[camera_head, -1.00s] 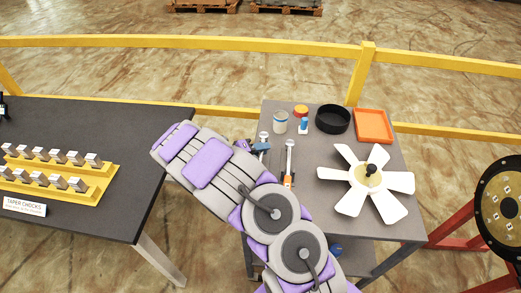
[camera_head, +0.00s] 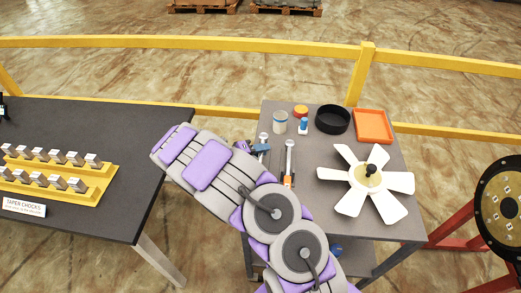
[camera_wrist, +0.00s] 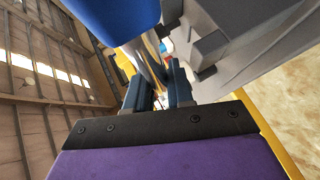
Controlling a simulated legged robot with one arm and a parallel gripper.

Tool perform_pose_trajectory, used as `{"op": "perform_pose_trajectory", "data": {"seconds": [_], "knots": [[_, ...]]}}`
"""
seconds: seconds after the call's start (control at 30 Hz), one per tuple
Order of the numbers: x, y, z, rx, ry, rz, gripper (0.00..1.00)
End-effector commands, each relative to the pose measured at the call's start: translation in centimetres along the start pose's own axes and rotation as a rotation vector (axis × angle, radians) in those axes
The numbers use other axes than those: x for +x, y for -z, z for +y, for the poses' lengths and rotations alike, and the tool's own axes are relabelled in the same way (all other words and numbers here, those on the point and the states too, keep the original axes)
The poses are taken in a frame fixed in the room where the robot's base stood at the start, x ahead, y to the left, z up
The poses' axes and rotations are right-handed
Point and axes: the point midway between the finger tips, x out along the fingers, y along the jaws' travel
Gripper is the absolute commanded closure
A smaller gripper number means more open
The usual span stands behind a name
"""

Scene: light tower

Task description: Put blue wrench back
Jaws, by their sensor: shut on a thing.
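My gripper (camera_head: 259,148) is at the left part of the small grey table, its fingers just below a silver wrench head (camera_head: 263,137). The rest of that wrench is hidden by my arm; I take it to be the blue wrench. In the wrist view, my gripper (camera_wrist: 160,88) has its two dark blue fingers close together, shut on the wrench, with little of the grip visible. A large blue shape (camera_wrist: 115,15) is close to the camera there; I cannot tell for sure that it is the wrench's handle. An orange-handled wrench (camera_head: 289,160) lies just right of my gripper.
The small grey table (camera_head: 400,222) also holds a white fan (camera_head: 350,180), an orange tray (camera_head: 373,126), a black round dish (camera_head: 332,119) and small containers (camera_head: 280,122). A dark table (camera_head: 120,125) with taper chocks stands left. A yellow rail (camera_head: 210,42) runs behind.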

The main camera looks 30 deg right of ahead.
Motion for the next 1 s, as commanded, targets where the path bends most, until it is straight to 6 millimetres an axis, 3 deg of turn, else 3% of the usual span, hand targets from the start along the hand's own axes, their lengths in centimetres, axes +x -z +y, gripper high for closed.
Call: {"op": "perform_pose_trajectory", "data": {"seconds": [0.87, 0.9, 1.0], "knots": [[0.8, -0.6, -2.4, 0.002, 0.0, 0.001, 1.0], [0.8, -0.6, -2.5, 0.001, 0.0, 0.001, 0.77], [0.8, -0.6, -2.5, 0.001, 0.0, 0.001, 0.68]]}}
